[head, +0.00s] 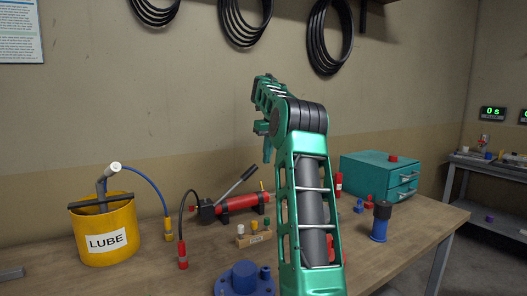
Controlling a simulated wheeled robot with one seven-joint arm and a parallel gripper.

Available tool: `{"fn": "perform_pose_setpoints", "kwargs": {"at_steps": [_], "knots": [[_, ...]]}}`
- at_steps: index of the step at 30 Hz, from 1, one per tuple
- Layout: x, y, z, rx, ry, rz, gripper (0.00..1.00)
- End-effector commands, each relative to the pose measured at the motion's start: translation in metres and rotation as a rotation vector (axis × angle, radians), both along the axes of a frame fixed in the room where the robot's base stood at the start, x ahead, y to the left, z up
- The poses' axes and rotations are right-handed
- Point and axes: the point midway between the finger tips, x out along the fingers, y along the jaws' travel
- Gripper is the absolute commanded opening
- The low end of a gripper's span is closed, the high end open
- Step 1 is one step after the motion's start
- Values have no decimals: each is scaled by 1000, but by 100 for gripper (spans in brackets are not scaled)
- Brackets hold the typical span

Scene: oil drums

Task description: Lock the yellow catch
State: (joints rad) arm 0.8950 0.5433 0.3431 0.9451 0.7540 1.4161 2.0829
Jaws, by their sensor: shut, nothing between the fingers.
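No part is clearly recognisable as a yellow catch. A yellow bucket (106,232) marked LUBE stands at the left of the bench, with a grey pump head on top. A blue hose (147,183) runs from it to a small yellow-orange fitting (168,231) on the bench. A small yellow-tipped part (262,186) shows by the red cylinder pump. My gripper (267,155) is small in view and points down above the back of the bench, in front of the wall. It is shut and empty, apart from these things. My arm hides part of the bench behind it.
The red pump (238,204) with its lever lies at the back. A teal drawer box (382,176) is at right. Bare bench lies front left.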

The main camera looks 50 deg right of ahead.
Motion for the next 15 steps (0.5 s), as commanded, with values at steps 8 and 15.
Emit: {"fn": "perform_pose_setpoints", "kwargs": {"at_steps": [8,15], "knots": [[5,-1,26,0,-1,1,0],[5,0,33,0,0,2,0]]}}
